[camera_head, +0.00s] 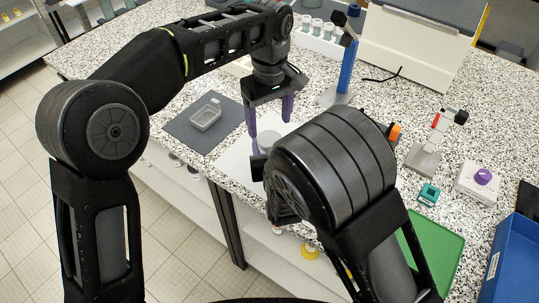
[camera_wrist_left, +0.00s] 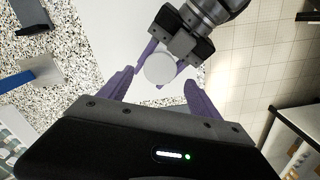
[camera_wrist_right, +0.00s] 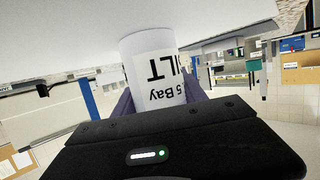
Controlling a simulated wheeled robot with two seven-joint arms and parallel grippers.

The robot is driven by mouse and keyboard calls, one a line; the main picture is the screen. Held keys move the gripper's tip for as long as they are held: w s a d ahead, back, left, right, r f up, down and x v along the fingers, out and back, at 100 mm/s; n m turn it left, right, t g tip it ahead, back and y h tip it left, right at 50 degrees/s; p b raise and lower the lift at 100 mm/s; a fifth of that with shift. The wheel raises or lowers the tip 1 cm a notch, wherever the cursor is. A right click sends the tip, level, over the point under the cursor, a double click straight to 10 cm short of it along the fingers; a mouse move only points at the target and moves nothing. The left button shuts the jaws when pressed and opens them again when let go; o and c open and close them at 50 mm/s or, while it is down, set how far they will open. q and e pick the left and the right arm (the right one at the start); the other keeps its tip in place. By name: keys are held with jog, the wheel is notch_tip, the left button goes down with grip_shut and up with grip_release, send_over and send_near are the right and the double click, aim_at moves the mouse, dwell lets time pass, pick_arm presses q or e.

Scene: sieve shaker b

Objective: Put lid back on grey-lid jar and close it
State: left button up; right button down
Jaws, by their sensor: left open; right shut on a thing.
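The jar (camera_wrist_right: 153,62) is a white cylinder with a black-print label in the right wrist view. My right gripper (camera_wrist_right: 158,97) is shut on its side. In the left wrist view the jar shows from above as a round light grey top (camera_wrist_left: 160,68) between my right gripper's purple fingers. The same grey top (camera_head: 268,139) shows in the head view; I cannot tell how firmly a lid sits on it. My left gripper (camera_head: 270,114) is open above the jar, its fingers spread on either side, apart from it. My right arm hides much of the right gripper in the head view.
A blue stand (camera_head: 347,65) and a jar rack (camera_head: 318,40) are behind. A green mat (camera_head: 438,252) and blue bin (camera_head: 515,262) are right.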

aim_at(270, 138)
pick_arm(q)
jog(key=shift+f, duration=2.65)
jog(key=shift+c, duration=0.4)
jog(key=c, duration=1.4)
jog(key=m, duration=1.3)
